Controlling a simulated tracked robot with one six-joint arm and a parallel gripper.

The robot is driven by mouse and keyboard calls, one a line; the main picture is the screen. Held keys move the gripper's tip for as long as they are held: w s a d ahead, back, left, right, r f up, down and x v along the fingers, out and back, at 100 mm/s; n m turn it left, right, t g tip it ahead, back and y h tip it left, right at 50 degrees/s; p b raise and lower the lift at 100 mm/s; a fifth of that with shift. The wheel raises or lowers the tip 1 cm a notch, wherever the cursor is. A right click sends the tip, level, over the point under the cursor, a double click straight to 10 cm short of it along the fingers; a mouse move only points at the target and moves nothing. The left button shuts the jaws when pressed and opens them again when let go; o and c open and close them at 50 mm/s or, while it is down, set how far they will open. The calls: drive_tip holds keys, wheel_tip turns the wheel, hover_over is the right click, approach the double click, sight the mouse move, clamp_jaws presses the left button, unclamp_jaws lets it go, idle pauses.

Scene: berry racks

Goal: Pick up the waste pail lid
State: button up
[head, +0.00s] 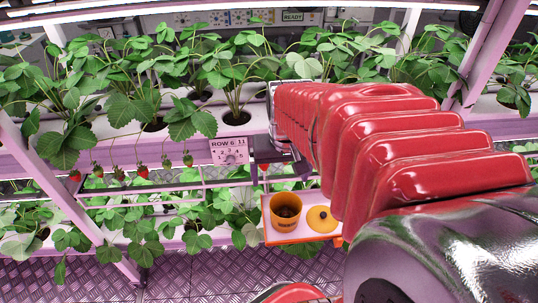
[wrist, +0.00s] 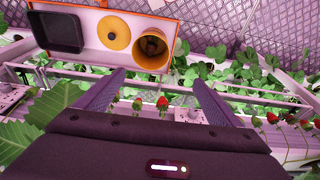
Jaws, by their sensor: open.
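In the wrist view the lid (wrist: 115,31) lies between the pail (wrist: 150,45) and a black box. My gripper (wrist: 157,82) is open and empty, its two dark fingers spread. The lid shows beyond the fingertips and apart from them. In the head view my arm hides part of the tray's right side.
A black open box (wrist: 57,32) sits on the tray beside the lid. Strawberry plants (head: 145,110) fill the racks, with red berries (wrist: 162,103) hanging near my fingers. A row sign (head: 229,151) is fixed to the rack's front. Pink posts (head: 68,200) stand at the sides.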

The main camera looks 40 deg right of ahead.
drive_tip(key=s+d+f+m+g, duration=0.1)
drive_tip(key=s+d+f+m, duration=0.1)
drive_tip(key=d, duration=0.5)
drive_tip(key=s+d+f+m+g+y, duration=0.1)
drive_tip(key=s+d+f+m, duration=0.1)
drive_tip(key=d+f, duration=0.5)
drive_tip(key=shift+s+m, duration=0.3)
drive_tip(key=shift+s, duration=0.6)
hover_over(323, 213)
drive_tip(key=shift+s+d+f, duration=0.1)
drive_tip(key=shift+f, duration=4.2)
drive_tip(key=shift+f, duration=2.55)
drive_tip(key=shift+c, duration=0.2)
drive_tip(key=c, duration=1.1)
